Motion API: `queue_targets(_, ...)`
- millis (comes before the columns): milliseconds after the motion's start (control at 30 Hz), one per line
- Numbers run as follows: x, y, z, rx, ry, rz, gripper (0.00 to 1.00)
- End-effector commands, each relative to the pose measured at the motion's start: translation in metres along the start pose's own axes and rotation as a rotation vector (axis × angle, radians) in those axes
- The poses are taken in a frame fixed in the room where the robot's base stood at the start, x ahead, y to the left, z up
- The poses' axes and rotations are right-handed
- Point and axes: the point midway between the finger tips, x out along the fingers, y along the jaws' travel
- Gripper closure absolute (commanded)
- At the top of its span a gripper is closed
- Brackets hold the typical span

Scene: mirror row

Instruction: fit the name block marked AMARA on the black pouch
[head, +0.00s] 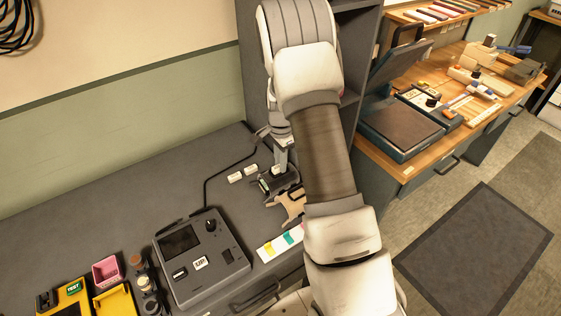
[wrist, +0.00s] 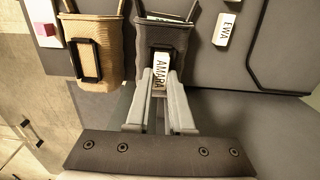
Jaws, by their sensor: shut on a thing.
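The white name block marked AMARA (wrist: 161,70) is between the fingers of my gripper (wrist: 160,88) in the wrist view. My gripper is shut on it. The block lies over the front of the black pouch (wrist: 178,38), with its upper end at the pouch's dark holder. I cannot tell whether it is seated there or just in front. In the head view my gripper (head: 268,184) is low over the grey bench beside the tan pouch (head: 291,206), and the arm hides part of this spot. The tan pouch (wrist: 112,48) carries an empty black frame.
A block marked EWA (wrist: 226,29) lies right of the black pouch. A grey device (head: 202,258), a colour-marked white strip (head: 281,243) and a pink box (head: 107,270) stand nearby. The bench's back left is clear.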

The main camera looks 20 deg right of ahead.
Motion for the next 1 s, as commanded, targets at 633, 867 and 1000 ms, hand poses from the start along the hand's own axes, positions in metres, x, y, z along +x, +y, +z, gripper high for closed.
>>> queue_targets(633,0.003,0.000,0.000,0.000,0.000,0.000,0.44)
queue_targets(867,-0.010,-0.001,0.000,0.000,0.002,-0.003,0.44)
queue_targets(1000,-0.037,-0.001,0.000,-0.001,0.002,-0.005,0.44)
